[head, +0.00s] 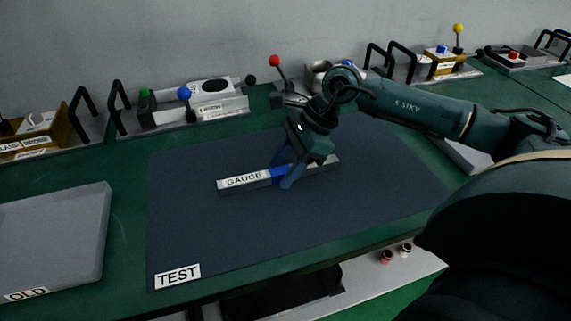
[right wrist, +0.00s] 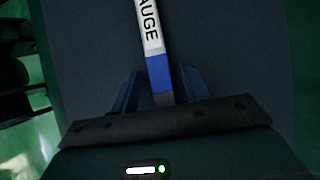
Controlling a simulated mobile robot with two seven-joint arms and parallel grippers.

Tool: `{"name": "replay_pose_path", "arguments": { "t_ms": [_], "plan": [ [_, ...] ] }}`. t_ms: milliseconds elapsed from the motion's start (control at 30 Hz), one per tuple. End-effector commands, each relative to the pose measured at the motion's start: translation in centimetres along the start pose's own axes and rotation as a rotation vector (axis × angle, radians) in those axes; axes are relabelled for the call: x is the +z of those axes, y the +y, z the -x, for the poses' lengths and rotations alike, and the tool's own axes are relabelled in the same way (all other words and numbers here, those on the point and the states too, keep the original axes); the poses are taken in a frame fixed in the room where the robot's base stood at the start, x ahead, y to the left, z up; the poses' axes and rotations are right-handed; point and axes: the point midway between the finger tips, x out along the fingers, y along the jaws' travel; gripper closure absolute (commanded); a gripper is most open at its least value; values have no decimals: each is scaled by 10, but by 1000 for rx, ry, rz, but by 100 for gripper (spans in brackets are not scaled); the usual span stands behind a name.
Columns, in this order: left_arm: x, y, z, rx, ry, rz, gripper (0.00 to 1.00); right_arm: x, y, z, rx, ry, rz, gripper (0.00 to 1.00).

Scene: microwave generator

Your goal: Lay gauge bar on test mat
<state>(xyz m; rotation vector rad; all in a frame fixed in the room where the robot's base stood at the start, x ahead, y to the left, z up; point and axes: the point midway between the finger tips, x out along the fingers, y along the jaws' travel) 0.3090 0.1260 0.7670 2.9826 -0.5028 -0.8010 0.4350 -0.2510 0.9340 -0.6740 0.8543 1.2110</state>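The gauge bar (head: 246,180) is a long grey bar with a white GAUGE label and a blue band. It appears to lie flat on the dark blue test mat (head: 220,235), near its middle. In the right wrist view the bar (right wrist: 159,72) runs between the fingers. My right gripper (head: 287,177) is over the blue band, pointing down, with a finger on either side. The right wrist view shows my right gripper (right wrist: 160,88) open, with a gap between each finger and the bar. My left gripper is not in view.
A grey tray (head: 60,235) labelled OLD stands at the left. Fixtures with blue (head: 184,93) and red (head: 274,60) knobs line the back edge. The mat's front and left parts are bare. Small red and white items (head: 387,257) sit on a lower shelf.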

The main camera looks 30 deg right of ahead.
Motion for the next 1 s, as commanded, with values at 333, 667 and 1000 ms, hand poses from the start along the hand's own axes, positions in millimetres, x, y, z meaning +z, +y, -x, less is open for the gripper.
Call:
{"name": "replay_pose_path", "arguments": {
  "t_ms": [333,667,1000],
  "plan": [
    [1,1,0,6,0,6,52,-1,0,4,-1,2,-1,53],
    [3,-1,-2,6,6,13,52,-1,-1,70,-6,2,-1,53],
    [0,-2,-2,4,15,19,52,0,0,125,-1,0,-1,53]
  ]
}}
